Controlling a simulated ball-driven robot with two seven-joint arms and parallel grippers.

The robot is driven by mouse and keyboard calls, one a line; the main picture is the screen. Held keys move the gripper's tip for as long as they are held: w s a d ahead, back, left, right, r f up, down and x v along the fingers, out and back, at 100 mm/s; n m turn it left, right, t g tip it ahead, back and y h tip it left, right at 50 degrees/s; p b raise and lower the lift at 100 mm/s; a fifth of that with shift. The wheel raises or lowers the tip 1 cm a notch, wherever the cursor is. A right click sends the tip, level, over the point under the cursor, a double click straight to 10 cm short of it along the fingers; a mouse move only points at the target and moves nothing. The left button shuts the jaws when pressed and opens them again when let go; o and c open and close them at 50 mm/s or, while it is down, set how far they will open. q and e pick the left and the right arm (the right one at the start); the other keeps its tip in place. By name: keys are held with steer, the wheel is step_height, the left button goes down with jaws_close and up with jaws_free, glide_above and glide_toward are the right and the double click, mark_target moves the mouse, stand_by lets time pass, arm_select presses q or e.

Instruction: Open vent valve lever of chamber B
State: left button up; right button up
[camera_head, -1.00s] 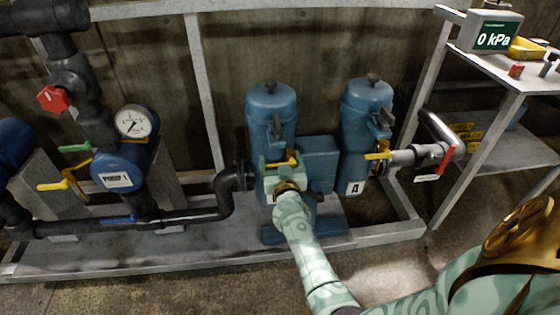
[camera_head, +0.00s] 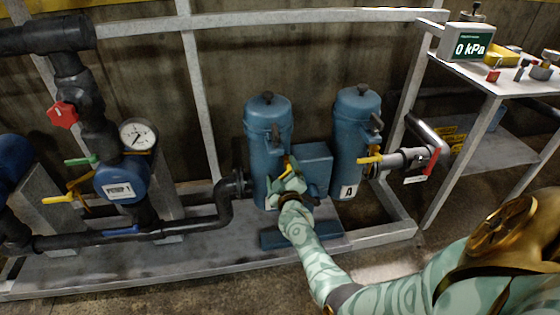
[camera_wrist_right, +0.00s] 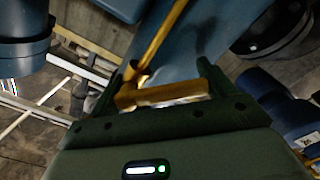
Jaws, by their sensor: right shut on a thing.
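The left blue chamber (camera_head: 268,125) stands beside the right blue chamber (camera_head: 355,122), which carries an A label. The left chamber's own label is hidden behind my gripper, so I take it as chamber B. My right gripper (camera_head: 286,180) is at its lower front, shut on a yellow valve lever (camera_head: 288,167). The lever slants up. In the right wrist view the yellow lever (camera_wrist_right: 162,94) lies between the two dark fingers, with a thin yellow bar rising from it. The right chamber's yellow lever (camera_head: 369,160) is roughly level. My left gripper is out of view.
At left is a pump with a gauge (camera_head: 138,136), a red knob (camera_head: 63,115) and coloured handles. A red-handled valve (camera_head: 433,160) sits on the right pipe. A shelf (camera_head: 512,82) with a 0 kPa display (camera_head: 473,46) stands at right. Grey frame posts surround the chambers.

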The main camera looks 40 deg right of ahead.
steer(key=n, duration=0.2)
steer(key=f+n, duration=0.1)
steer(key=shift+s+d, duration=0.2)
steer(key=shift+d, duration=0.05)
steer(key=n, duration=0.1)
steer(key=n+b, duration=0.1)
steer(key=shift+s+d+f+n, duration=0.15)
steer(key=shift+s+d+n, duration=0.05)
steer(key=shift+d+n, duration=0.1)
steer(key=shift+n, duration=0.3)
steer(key=shift+s+d+n, duration=0.15)
steer(key=shift+d+n, duration=0.05)
steer(key=shift+n, duration=0.5)
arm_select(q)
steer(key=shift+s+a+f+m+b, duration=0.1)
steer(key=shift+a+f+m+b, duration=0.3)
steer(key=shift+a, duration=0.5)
arm_select(e)
steer(key=shift+s+d+n, duration=0.1)
steer(key=shift+d+n, duration=0.05)
steer(key=shift+n, duration=0.45)
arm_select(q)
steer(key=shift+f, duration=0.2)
arm_select(e)
steer(key=o, duration=1.3)
